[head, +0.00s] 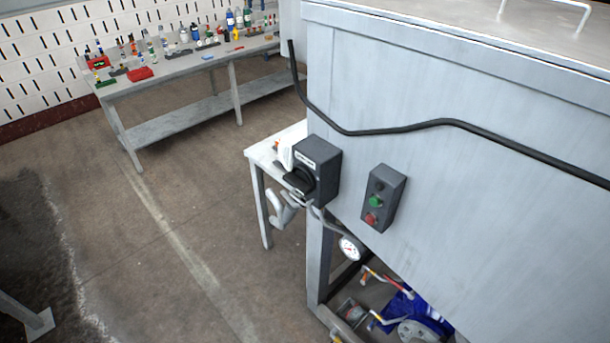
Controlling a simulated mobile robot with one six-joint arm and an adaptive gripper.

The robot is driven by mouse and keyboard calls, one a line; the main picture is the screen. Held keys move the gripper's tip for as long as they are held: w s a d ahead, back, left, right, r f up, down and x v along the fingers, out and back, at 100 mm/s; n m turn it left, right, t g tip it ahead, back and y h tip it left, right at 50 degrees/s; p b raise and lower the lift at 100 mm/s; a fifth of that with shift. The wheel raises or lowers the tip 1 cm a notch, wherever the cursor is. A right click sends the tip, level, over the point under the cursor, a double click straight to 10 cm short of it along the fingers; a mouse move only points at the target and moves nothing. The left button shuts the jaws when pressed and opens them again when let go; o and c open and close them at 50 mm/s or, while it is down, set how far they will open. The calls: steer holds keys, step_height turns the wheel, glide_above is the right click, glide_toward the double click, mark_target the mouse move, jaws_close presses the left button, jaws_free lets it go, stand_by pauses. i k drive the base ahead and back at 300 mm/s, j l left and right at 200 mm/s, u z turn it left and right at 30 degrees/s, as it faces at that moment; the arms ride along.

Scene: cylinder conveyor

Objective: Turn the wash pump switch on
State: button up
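A dark switch box (324,172) is mounted on the left part of the grey metal cabinet's front panel. It has a black rotary knob (299,182) on its face and a small white label above the knob. The label is too small to read, and I cannot tell the knob's set position. To its right is a smaller dark button box (384,190) with a green button (376,201) and a red button (371,218). I cannot read which control is marked wash pump. My gripper is not in view.
The grey cabinet (450,90) fills the right side, with a black cable (390,129) across it. A gauge (350,248) and blue pump (425,318) are below. A small white table (257,158) stands behind the switch box.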

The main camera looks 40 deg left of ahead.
mark_target(299, 180)
steer(key=u, duration=1.85)
steer(key=i+l+u, duration=0.45)
steer(key=i+l, duration=0.4)
